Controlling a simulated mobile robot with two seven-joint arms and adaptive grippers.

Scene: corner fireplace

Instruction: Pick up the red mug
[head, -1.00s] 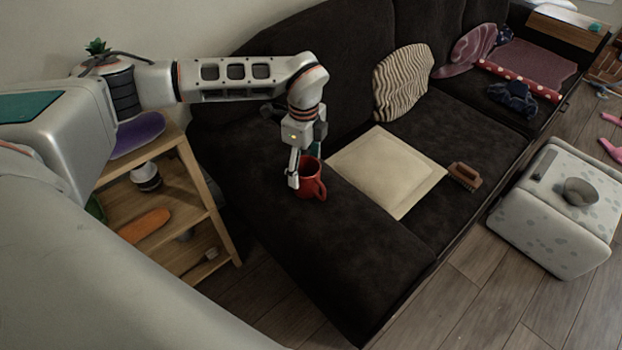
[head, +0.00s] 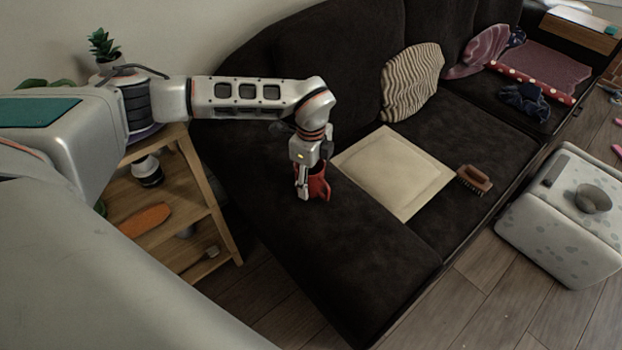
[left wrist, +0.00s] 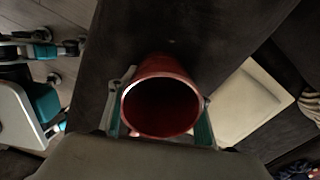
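The red mug (head: 319,187) stands on the dark sofa seat in the head view, partly hidden by my left gripper (head: 312,178), which reaches down over it. In the left wrist view the mug (left wrist: 161,104) shows from above, its round opening toward the camera. The left gripper's fingers (left wrist: 161,116) stand spread on either side of the mug, very close to its wall. Whether they press on it I cannot tell. My right gripper is out of view.
A cream cushion (head: 396,172) lies right of the mug, with a brown brush (head: 474,179) beyond it. A striped pillow (head: 411,82) leans on the sofa back. A wooden shelf (head: 200,181) stands at left. A pale spotted pouf (head: 560,240) stands on the floor at right.

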